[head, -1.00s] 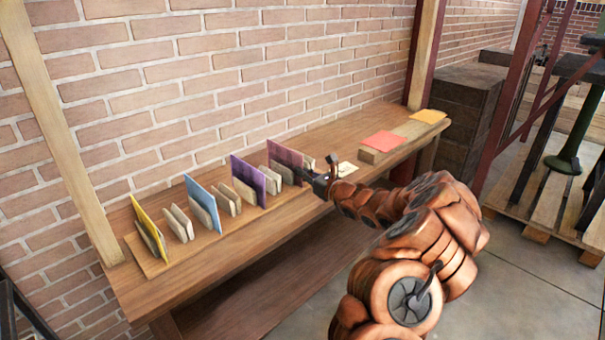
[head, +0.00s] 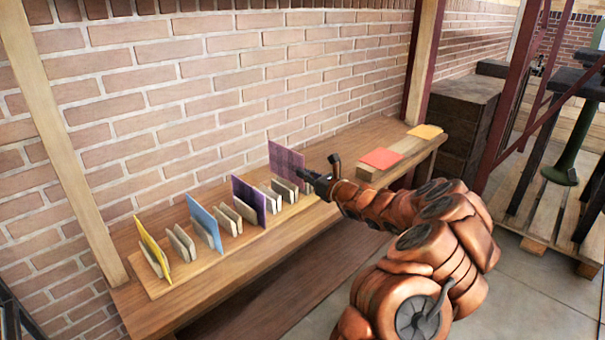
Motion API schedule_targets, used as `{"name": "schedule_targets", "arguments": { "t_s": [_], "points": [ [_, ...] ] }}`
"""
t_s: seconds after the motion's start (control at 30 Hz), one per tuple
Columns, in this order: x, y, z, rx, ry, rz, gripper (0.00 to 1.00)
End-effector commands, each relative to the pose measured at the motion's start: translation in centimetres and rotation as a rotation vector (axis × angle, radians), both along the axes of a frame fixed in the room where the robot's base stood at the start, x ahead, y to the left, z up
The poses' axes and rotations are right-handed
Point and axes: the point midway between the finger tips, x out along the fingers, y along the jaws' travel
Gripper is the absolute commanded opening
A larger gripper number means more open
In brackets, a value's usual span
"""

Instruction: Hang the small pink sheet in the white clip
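A mauve-pink sheet (head: 286,158) stands upright in the air at the far end of a row of clips. My gripper (head: 308,179) is at its lower right corner and appears shut on it, though the fingers are small and dark here. The sheet's lower edge is above the pale clips (head: 285,190) below it, which look empty. The clips are all pale beige-grey; I cannot single out a white one. A coral-pink sheet (head: 382,158) lies flat on a wooden block at the right.
A yellow sheet (head: 150,243), a blue sheet (head: 204,220) and a purple sheet (head: 247,199) stand in clips on a board on the wooden bench (head: 255,256). An orange sheet (head: 425,132) lies on the block's far end. A brick wall (head: 220,80) stands close behind.

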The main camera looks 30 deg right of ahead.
Motion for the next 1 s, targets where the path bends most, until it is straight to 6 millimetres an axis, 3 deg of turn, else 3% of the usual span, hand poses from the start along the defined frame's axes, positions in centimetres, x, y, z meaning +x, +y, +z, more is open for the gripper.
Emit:
{"name": "schedule_targets", "arguments": {
  "t_s": [1.0],
  "points": [
    [-5.6,-1.2,0.2,0.000,-0.002,0.001,0.00]
  ]
}}
